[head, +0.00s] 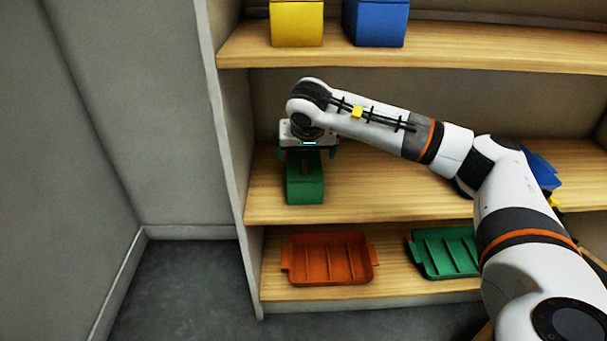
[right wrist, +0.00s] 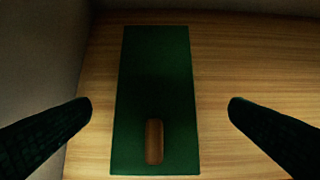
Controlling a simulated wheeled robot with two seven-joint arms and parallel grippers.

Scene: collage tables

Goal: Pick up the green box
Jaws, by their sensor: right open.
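The green box (head: 305,190) stands on the middle shelf near its left end, in the head view. My right gripper (head: 308,150) is over it, and its wrist hides the box's upper back part. In the right wrist view the green box (right wrist: 155,75) lies between the two open fingers of my right gripper (right wrist: 160,112), with a gap on each side. An oblong brown slot or handle opening shows near the box's lower end there. The fingers do not touch the box. My left gripper is not in view.
The shelf's left wall (head: 228,130) is close to the box. A yellow box (head: 297,22) and a blue box (head: 376,22) stand on the shelf above. An orange tray (head: 330,262) and a green tray (head: 446,254) lie on the shelf below. A blue object (head: 541,170) is partly behind my arm.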

